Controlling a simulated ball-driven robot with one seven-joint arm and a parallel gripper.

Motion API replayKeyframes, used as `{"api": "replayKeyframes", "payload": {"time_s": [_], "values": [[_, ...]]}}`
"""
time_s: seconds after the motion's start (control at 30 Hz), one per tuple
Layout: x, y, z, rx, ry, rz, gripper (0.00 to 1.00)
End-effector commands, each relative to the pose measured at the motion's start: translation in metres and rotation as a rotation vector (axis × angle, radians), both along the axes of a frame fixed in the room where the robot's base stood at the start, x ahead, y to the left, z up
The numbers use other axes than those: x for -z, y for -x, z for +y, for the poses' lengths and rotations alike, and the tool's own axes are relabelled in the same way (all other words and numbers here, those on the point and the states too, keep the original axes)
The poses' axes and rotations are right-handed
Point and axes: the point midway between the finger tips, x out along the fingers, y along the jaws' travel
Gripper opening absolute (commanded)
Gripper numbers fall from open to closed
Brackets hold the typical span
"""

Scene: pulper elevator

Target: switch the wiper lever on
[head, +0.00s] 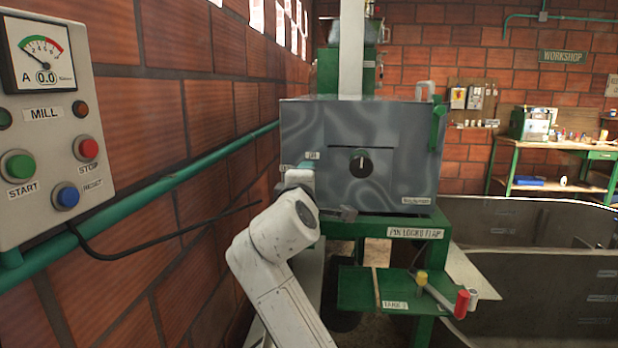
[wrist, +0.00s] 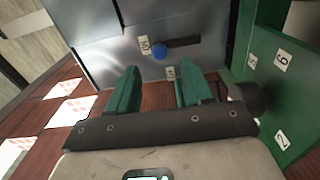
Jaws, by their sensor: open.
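A round blue knob (wrist: 159,53) sticks out of a grey metal face beside a dark slot, with small labels near it in the wrist view. It looks like the wiper lever's end, but I cannot read the labels well enough to confirm. My gripper (wrist: 158,82) is open and empty, its two green fingers pointing at that face. The knob lies beyond the fingertips, roughly between their lines, apart from them. In the head view my gripper (head: 305,168) is at the lower left of the grey machine box (head: 400,130); my arm hides the knob there.
A black dial (head: 361,163) sits on the box front. A green frame (head: 415,233) labelled for a flap pin stands below, with a red-ended handle (head: 461,304) lower right. The MILL control panel (head: 50,120) and green pipe (head: 150,192) run along the left brick wall.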

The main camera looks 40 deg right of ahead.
Motion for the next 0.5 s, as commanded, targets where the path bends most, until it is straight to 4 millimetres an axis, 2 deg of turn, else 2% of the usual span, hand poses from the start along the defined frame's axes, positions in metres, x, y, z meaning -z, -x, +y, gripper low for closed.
{"api": "replayKeyframes", "payload": {"time_s": [0.03,0.2,0.5], "values": [[0.002,0.005,0.009,-0.003,-0.001,0.001,0.50],[0.001,0.021,0.028,-0.002,0.000,0.000,0.50],[0.000,0.029,0.037,0.000,-0.001,0.001,0.50]]}}
